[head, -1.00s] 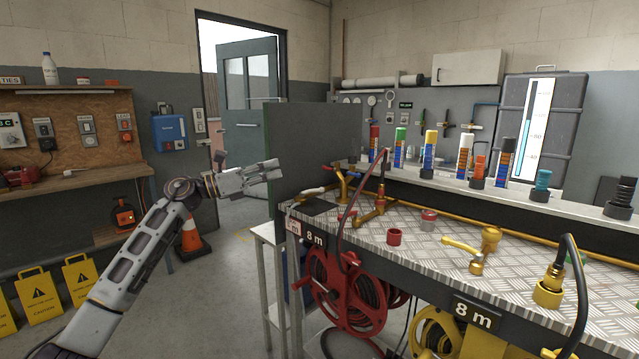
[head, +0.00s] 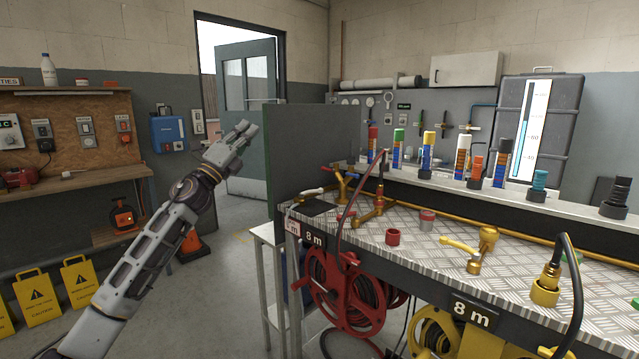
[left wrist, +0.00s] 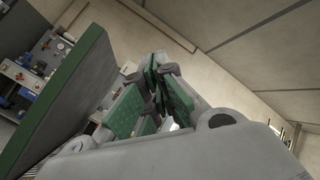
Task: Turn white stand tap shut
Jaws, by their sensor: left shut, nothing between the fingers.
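A brass tap (head: 341,187) with a white lever (head: 309,191) stands at the far left end of the metal-topped bench (head: 410,238), beside the dark green board. The lever sticks out to the left of the tap body. My left gripper (head: 247,128) is raised in front of the open doorway, left of the board and above the tap's height, apart from both. It is shut and empty. In the left wrist view its green-padded fingers (left wrist: 157,75) are close together, and the tap cannot be made out there. My right gripper is out of view.
The upright dark green board (head: 315,150) stands between my left gripper and the bench top; it also fills the left of the left wrist view (left wrist: 60,95). A red-handled tap (head: 372,205) and a yellow-lever tap (head: 474,250) stand farther right. A red hose reel (head: 340,290) hangs below.

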